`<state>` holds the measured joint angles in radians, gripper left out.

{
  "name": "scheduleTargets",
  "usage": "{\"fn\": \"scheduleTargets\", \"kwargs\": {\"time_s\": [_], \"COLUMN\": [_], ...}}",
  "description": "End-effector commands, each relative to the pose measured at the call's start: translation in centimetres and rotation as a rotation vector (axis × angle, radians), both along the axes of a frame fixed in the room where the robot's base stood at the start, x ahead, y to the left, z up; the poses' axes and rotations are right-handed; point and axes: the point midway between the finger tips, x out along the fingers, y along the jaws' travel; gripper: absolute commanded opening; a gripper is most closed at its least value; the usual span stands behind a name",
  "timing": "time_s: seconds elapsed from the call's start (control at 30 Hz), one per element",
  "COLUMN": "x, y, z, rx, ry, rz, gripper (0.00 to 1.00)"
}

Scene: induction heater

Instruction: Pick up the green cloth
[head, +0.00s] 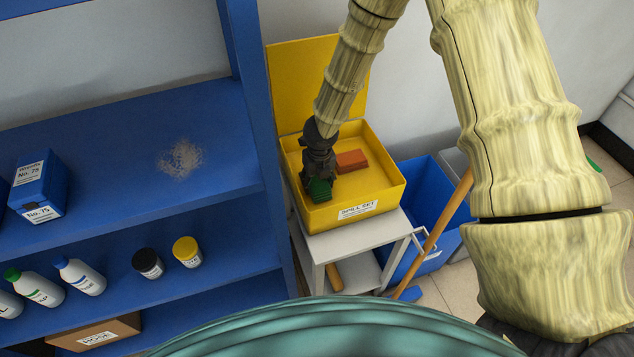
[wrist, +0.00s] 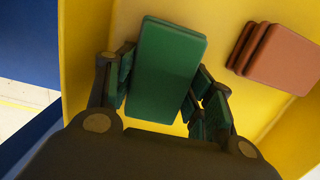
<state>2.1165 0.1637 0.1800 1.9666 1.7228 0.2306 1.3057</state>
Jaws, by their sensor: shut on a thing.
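The green cloth (wrist: 166,72) is a folded rectangular pad between the fingers of my gripper (wrist: 160,85) in the wrist view. In the head view the green cloth (head: 319,190) shows just below my gripper (head: 312,178), inside the left part of the yellow spill set box (head: 352,208). My gripper is shut on the cloth. Whether the cloth touches the box floor is hard to tell.
Orange-brown folded cloths (head: 351,160) lie in the box, right of the green one. The yellow lid (head: 315,75) stands open behind. A blue shelf (head: 225,140) with grey powder (head: 180,158) stands left. A blue bin (head: 425,190) and wooden handle (head: 440,222) are right.

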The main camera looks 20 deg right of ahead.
Motion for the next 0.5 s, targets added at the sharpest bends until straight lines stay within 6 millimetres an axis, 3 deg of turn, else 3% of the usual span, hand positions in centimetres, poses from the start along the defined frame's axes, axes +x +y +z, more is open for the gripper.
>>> {"fn": "scheduleTargets", "kwargs": {"time_s": [0.27,0.5], "x": [0.1,0.1], "y": [0.0,0.0], "z": [4.8,10.4], "rx": [0.004,0.005], "ry": [-0.003,-0.003], "rz": [-0.005,-0.003], "gripper": [0.26,0.26]}}
